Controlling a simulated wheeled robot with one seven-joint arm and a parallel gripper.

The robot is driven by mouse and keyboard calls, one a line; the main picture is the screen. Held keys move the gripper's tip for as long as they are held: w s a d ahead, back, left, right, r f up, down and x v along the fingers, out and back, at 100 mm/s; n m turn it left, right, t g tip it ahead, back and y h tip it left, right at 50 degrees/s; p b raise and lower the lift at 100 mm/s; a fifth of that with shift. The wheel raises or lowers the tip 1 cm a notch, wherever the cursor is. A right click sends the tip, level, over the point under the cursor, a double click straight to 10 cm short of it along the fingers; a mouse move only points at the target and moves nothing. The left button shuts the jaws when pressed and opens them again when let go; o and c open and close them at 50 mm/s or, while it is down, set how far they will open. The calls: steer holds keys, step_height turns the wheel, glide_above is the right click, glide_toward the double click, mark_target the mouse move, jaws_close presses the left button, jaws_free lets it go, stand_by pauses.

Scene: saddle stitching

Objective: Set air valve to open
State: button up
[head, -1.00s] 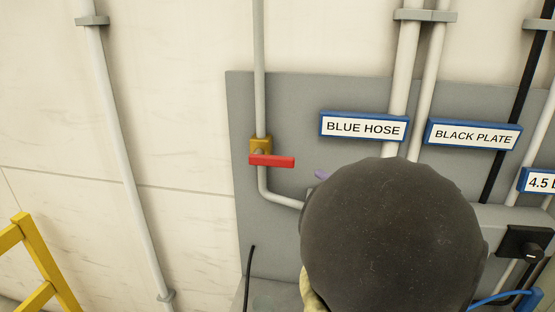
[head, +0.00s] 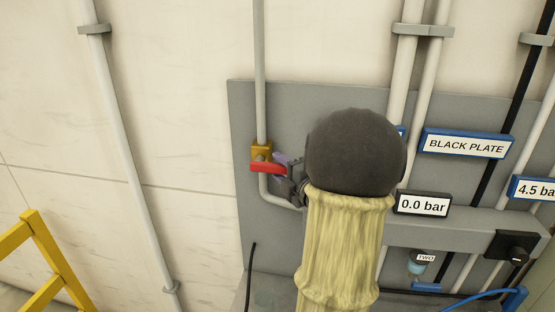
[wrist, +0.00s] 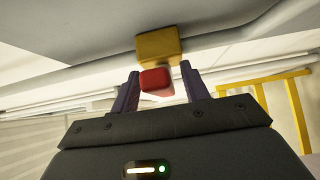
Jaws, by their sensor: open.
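The air valve has a brass-yellow body (head: 261,148) on a thin grey vertical pipe, with a red lever handle (head: 266,168) lying sideways, across the pipe. In the wrist view the yellow body (wrist: 158,46) is ahead and the red handle (wrist: 157,80) points toward me. My gripper (head: 284,166) is at the handle's right end in the head view. In the wrist view my gripper (wrist: 160,88) is open, with one purple finger on each side of the handle and a gap visible at the sides. The handle's right end is partly hidden by the fingers in the head view.
A grey panel (head: 300,97) backs the valve. A "0.0 bar" display (head: 423,204), a "BLACK PLATE" sign (head: 466,144) and a black knob (head: 516,247) are to the right. A yellow railing (head: 47,255) stands at lower left. The wall left of the panel has a pipe (head: 125,160).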

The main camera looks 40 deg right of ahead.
steer(key=shift+w, duration=0.8)
jaws_close()
steer(key=shift+f, duration=0.1)
